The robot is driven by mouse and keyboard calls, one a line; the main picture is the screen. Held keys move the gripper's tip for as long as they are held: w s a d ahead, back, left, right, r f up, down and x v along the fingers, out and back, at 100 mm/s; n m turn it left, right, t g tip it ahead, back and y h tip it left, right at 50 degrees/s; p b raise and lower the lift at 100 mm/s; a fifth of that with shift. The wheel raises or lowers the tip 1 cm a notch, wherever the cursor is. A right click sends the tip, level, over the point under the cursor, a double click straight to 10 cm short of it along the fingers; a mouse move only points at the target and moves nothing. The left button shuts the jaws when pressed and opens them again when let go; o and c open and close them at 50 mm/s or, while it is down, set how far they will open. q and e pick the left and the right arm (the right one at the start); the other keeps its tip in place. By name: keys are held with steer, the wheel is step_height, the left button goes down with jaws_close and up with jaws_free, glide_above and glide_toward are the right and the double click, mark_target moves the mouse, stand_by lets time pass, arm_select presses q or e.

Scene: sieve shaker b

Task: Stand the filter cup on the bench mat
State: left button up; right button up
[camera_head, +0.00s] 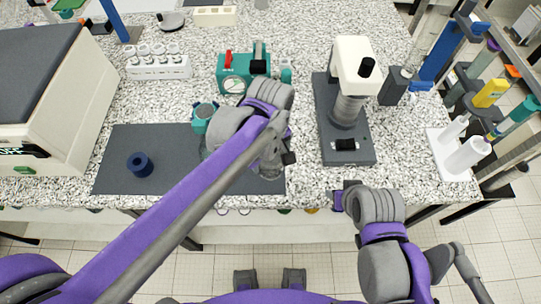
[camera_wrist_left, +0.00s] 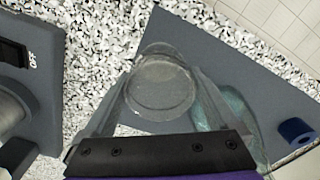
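A clear round cup, which looks like the filter cup, sits between the fingers of my left gripper in the left wrist view (camera_wrist_left: 160,88). In the head view my left gripper (camera_head: 272,160) is over the right end of the dark grey bench mat (camera_head: 112,172); the mat also shows in the left wrist view (camera_wrist_left: 245,72). The fingers appear shut on the cup's sides. I cannot tell whether the cup's base touches the mat. My right gripper (camera_head: 345,194) is at the bench's front edge, its finger opening unclear.
A dark blue spool-like piece (camera_head: 140,164) stands on the mat's left part. A teal vessel (camera_head: 204,112) is at its back edge. A teal device (camera_head: 238,72) stands behind, a white-and-grey instrument (camera_head: 345,95) to the right, a large beige machine (camera_head: 60,95) to the left.

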arm_select(q)
steer(key=shift+r, duration=0.1)
steer(key=shift+r, duration=0.25)
arm_select(e)
steer(key=shift+w+r, duration=0.1)
steer(key=shift+r, duration=0.15)
steer(key=shift+w+r+p, duration=0.2)
steer(key=shift+r+p, duration=0.3)
steer(key=shift+p, duration=0.05)
arm_select(q)
step_height(320, 180, up, 12)
steer(key=shift+f, duration=0.1)
steer(key=shift+a, duration=0.1)
